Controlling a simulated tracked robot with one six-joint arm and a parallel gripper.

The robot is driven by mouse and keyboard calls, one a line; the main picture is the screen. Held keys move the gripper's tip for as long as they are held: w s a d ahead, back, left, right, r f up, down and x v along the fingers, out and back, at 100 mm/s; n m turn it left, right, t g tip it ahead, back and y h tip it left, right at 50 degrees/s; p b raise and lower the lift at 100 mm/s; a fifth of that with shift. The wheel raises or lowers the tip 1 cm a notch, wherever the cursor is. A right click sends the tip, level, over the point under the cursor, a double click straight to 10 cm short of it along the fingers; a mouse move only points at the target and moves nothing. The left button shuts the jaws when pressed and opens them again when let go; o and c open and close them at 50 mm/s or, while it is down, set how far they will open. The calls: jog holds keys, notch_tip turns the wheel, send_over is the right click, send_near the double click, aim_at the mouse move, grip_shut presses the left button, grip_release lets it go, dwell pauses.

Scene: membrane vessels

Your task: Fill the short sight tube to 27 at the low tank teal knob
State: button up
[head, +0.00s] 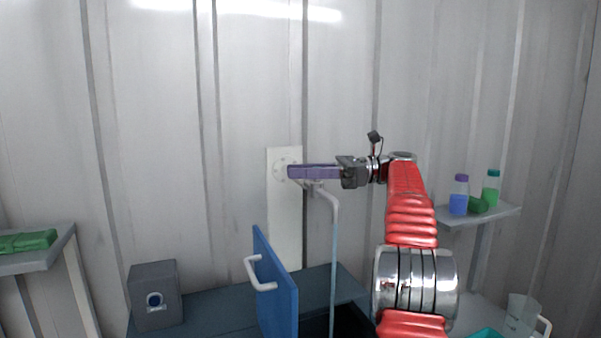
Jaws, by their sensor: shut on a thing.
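My gripper (345,172) is shut on the right end of a purple bar-like handle (312,171). The handle lies level in front of a white wall plate (284,225) with a round fitting at its left end. A pale curved spout (327,194) bends down below the handle. A thin pale blue vertical line (333,260) runs down from it; I cannot tell whether it is a tube or running liquid.
A blue door (275,285) with a white handle (259,275) stands open at the dark bench (215,313). Bottles (459,197) stand on a right shelf (485,215). A clear jug (520,316) and a teal tray (487,334) are at lower right. A green item (27,241) lies on a left shelf.

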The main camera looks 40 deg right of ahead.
jog(key=shift+n+g+y, duration=0.4)
jog(key=shift+g, duration=0.1)
jog(key=o, duration=1.1)
jog(key=shift+c, duration=0.2)
jog(key=shift+s, duration=0.1)
jog(key=shift+m+t+h, duration=0.6)
jog(key=shift+m+t, duration=0.2)
jog(key=shift+t, duration=0.1)
